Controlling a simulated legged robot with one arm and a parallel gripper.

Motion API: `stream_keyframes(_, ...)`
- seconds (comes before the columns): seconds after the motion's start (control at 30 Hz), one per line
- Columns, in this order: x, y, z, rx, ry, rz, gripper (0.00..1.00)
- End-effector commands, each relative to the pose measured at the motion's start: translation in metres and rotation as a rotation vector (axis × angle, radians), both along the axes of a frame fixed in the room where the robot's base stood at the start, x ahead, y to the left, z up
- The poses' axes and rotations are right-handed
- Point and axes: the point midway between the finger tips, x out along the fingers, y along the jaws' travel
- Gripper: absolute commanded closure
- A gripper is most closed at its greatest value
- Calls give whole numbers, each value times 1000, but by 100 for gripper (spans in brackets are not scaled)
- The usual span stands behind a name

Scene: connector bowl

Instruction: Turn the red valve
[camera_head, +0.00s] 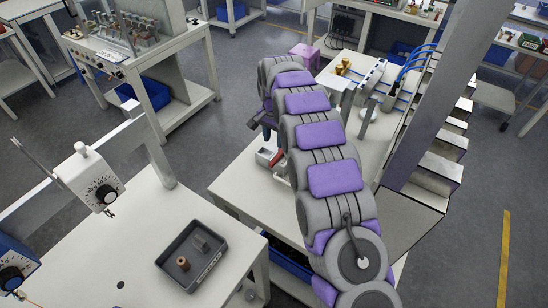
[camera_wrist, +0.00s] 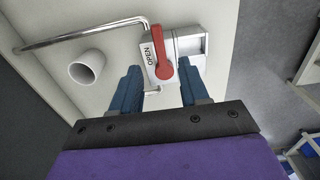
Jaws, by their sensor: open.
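The red valve (camera_wrist: 161,52) is a red lever handle on a grey metal body in the wrist view. A white label reading "OPEN" (camera_wrist: 147,57) sits just left of it. My gripper (camera_wrist: 163,88) is open, its two blue fingers on either side of the lever's lower, rounded end. I cannot tell whether a finger touches it. In the head view a small part of the red valve (camera_head: 272,148) shows beside my arm, near the table's edge. My arm hides most of the valve and gripper there.
A bent metal pipe (camera_wrist: 85,33) and a white cup-like cylinder (camera_wrist: 87,67) are left of the valve. The white table (camera_head: 240,190) lies under my arm. A grey tray (camera_head: 177,257) with small parts stands on the nearer bench. Blue cables (camera_head: 408,68) rise behind my arm.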

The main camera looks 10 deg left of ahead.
Motion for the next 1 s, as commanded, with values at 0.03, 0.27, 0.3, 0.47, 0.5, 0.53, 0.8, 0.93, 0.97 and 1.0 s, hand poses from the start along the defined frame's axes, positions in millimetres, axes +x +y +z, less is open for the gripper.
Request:
stream_keyframes(0.03,-1,0,-12,-1,1,0,55)
stream_keyframes(0.27,-1,-1,-58,-1,3,-1,55)
stream_keyframes(0.3,-1,-1,-64,-1,1,0,55)
stream_keyframes(0.47,0,0,-85,-1,0,1,55)
stream_keyframes(0.5,0,0,-88,0,-1,1,55)
stream_keyframes(0.53,0,0,-90,0,-2,1,55)
stream_keyframes(0.8,0,0,-98,1,-3,1,55)
stream_keyframes(0.93,0,0,-98,0,-2,1,55)
stream_keyframes(0.97,0,0,-98,0,-2,1,56)
stream_keyframes(1.0,0,0,-98,0,-2,1,60)
